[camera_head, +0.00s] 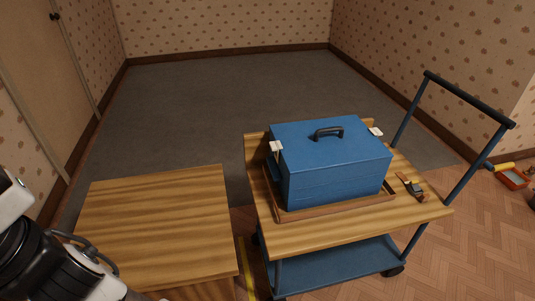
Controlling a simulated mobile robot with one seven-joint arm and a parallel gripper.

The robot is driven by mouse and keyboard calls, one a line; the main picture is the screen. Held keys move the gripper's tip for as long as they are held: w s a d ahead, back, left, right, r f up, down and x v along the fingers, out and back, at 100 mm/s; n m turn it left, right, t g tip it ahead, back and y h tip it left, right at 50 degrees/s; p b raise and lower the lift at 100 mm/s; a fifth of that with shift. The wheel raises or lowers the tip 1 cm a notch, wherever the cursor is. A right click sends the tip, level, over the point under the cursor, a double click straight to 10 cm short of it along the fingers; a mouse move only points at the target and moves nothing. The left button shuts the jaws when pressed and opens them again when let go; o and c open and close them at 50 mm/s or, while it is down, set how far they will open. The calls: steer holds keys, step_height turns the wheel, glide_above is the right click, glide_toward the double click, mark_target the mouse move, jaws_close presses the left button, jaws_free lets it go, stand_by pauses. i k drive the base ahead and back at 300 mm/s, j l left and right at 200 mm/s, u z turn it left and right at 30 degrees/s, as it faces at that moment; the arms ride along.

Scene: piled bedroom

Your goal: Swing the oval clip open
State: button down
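A blue box (335,172) with a dark handle (329,133) on its lid stands on a wooden tray on a trolley, and its lid looks shut. A small pale clip (276,147) sits at the left edge of the lid. Another small pale clip (375,132) sits at the far right edge. Both are too small for me to tell which one is oval, or whether either is fastened. Parts of my arm show at the lower left, well left of the box. My gripper is not visible.
The trolley has a wooden top (330,230), a blue lower shelf and a tall push bar (470,100) on its right. A small tool-like object (412,188) lies right of the box. A bare wooden table (160,225) stands left. The carpet behind is clear.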

mark_target(275, 146)
steer(key=i+j+z, duration=0.15)
steer(key=i+j, duration=0.15)
steer(key=i, duration=0.2)
steer(key=i+j+z, duration=0.1)
steer(key=i+j, duration=0.3)
steer(key=i, duration=0.1)
